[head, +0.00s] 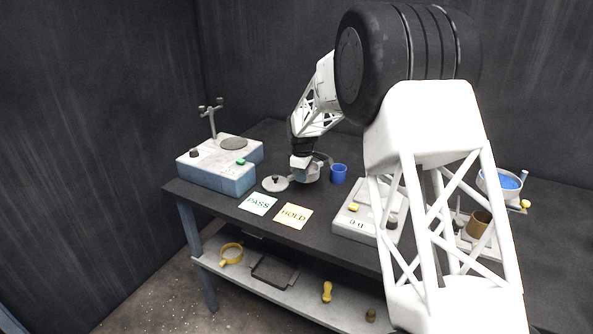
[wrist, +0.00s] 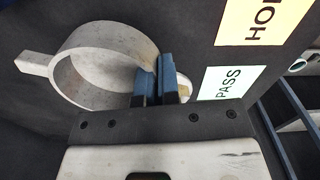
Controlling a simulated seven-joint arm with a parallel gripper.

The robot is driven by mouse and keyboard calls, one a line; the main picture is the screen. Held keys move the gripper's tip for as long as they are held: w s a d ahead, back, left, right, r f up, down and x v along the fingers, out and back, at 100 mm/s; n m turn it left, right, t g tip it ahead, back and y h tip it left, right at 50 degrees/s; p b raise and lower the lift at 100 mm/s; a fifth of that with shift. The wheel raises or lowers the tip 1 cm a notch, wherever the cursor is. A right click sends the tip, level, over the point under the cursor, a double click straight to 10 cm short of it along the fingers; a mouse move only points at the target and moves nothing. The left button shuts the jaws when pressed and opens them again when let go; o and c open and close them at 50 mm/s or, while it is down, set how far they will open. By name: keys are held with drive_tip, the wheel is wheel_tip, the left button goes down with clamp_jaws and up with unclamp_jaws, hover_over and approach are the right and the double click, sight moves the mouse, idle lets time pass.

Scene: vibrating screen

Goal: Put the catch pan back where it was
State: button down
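A round grey metal vessel with a short tab handle, which I take to be the catch pan (wrist: 88,52), fills the left of the wrist view. In the head view the pan (head: 313,176) is at the middle of the bench, partly behind my gripper (head: 301,166). In the wrist view my gripper (wrist: 157,84) has its blue fingers close together on the pan's wall, one inside and one outside. Whether the pan touches the bench is unclear.
A grey lid-like disc (head: 275,184) lies left of the pan and a blue cup (head: 338,174) stands right of it. PASS (head: 258,203) and HOLD (head: 293,215) cards lie in front. A blue-grey machine (head: 230,181) stands left; a scale (head: 357,224) stands right.

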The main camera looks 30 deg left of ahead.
drive_tip(key=shift+w+a+f, duration=0.15)
drive_tip(key=shift+w+a, duration=1)
drive_tip(key=shift+w, duration=0.4)
drive_tip(key=shift+w+a+f, duration=0.2)
drive_tip(key=shift+w+a, duration=1)
drive_tip(key=shift+w, duration=0.35)
drive_tip(key=shift+w+a+f, duration=0.15)
drive_tip(key=shift+w+a, duration=1)
drive_tip(key=shift+w, duration=0.4)
drive_tip(key=shift+f, duration=1.75)
drive_tip(key=shift+f, duration=0.15)
drive_tip(key=c, duration=1.3)
unclamp_jaws()
drive_tip(key=shift+c, duration=0.2)
wheel_tip(320, 180, up, 12)
